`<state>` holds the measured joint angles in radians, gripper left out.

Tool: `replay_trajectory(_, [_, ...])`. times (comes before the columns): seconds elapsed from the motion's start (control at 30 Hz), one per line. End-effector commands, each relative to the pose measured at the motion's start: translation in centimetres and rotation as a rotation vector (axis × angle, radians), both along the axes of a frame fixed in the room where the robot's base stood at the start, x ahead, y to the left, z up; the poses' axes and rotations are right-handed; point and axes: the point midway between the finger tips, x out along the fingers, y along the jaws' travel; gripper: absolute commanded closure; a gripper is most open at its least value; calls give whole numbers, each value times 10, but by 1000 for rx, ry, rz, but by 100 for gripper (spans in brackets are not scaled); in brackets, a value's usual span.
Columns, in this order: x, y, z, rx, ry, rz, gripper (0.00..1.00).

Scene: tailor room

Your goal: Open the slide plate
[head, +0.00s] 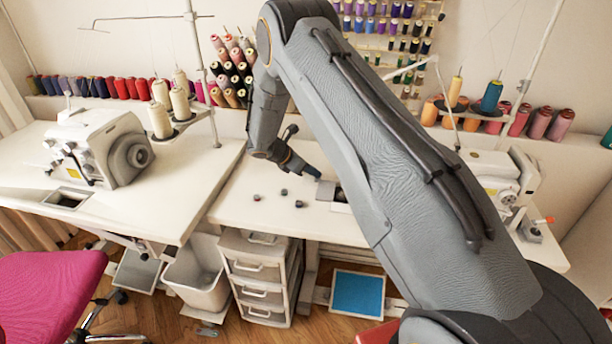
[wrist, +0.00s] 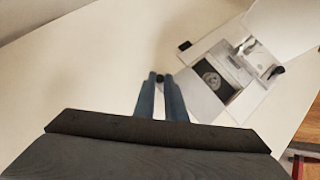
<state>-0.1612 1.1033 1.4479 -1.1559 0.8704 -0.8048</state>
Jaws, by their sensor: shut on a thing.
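In the wrist view, the slide plate (wrist: 203,102) is a pale flat panel at the left end of the sewing machine bed. Beside it, a dark opening shows a round metal bobbin part (wrist: 212,80). My gripper (wrist: 160,79) has its two blue-grey fingers closed around a small black knob at the plate's left side. The right finger hides where knob and plate join. In the head view, my gripper (head: 316,174) is low over the table beside the machine bed. My arm hides much of the machine there.
The white sewing machine (head: 498,180) stands on the white table (head: 238,207). Several small dark round pieces (head: 284,191) lie left of my gripper. Another machine (head: 103,150) stands on the left table. Thread spools (head: 230,70) line the back. The table's front left is mostly clear.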

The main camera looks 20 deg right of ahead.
Motion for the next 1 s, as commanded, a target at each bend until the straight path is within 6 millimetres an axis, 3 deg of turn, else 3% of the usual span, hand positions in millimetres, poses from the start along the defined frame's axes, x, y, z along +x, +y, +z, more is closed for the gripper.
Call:
replay_trajectory(0.17, [0, 0, -1, 1, -1, 1, 100])
replay_trajectory(0.2, [0, 1, 0, 1, 0, 2, 86])
replay_trajectory(0.3, [1, 1, 0, 1, 0, 4, 71])
replay_trajectory(0.67, [0, 7, 3, 1, -2, 5, 71])
replay_trajectory(1.0, [-10, 41, 39, 1, -2, 6, 71])
